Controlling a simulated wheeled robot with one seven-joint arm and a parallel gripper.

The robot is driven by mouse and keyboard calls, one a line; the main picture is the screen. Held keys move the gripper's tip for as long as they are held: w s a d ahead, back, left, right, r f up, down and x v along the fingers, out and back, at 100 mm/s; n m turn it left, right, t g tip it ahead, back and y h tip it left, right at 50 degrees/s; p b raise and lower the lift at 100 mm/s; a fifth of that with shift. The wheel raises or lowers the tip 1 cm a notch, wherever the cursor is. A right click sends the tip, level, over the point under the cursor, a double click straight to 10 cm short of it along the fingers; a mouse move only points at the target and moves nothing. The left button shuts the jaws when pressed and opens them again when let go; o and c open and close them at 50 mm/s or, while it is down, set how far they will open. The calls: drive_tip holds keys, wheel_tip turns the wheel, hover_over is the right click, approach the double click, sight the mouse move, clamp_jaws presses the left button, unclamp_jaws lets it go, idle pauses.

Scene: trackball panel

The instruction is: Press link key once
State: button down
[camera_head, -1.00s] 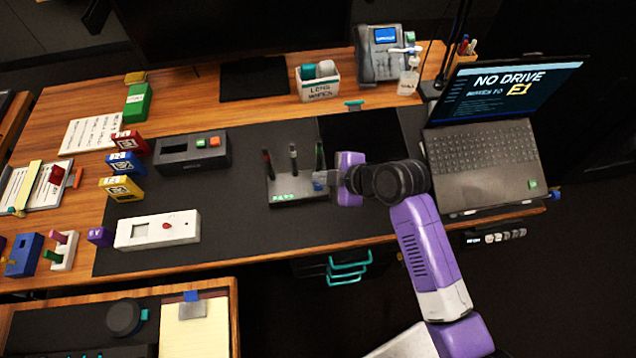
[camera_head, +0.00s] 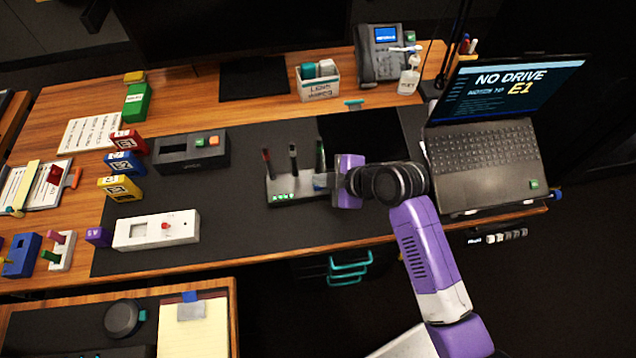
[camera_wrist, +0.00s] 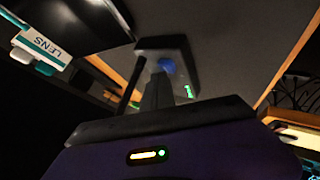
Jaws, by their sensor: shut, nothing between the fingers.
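A grey box with upright dark antennas and a row of green lights (camera_head: 290,192) sits on the dark desk mat. It also shows in the wrist view (camera_wrist: 180,48), with a round blue key on its face (camera_wrist: 166,66). I cannot read a label on this key. My gripper (camera_head: 322,180) is at the right end of the box, its fingers shut and empty. In the wrist view the dark fingers (camera_wrist: 158,88) point at the box, just below the blue key. I cannot tell whether they touch it. In the head view the fingers hide the key's area.
A laptop (camera_head: 485,160) stands to the right of my arm. A black box with green and orange buttons (camera_head: 192,152) and a white box with a red knob (camera_head: 157,229) lie to the left. A lens wipes box (camera_head: 318,85) stands behind. The mat between them is clear.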

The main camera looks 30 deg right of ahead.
drive_tip(key=shift+f, duration=0.3)
drive_tip(key=shift+r, duration=0.2)
idle(0.3)
drive_tip(key=shift+r+p, duration=0.65)
drive_tip(key=shift+r, duration=0.05)
wheel_tip(320, 180, up, 5)
drive_tip(key=p, duration=0.4)
idle(0.8)
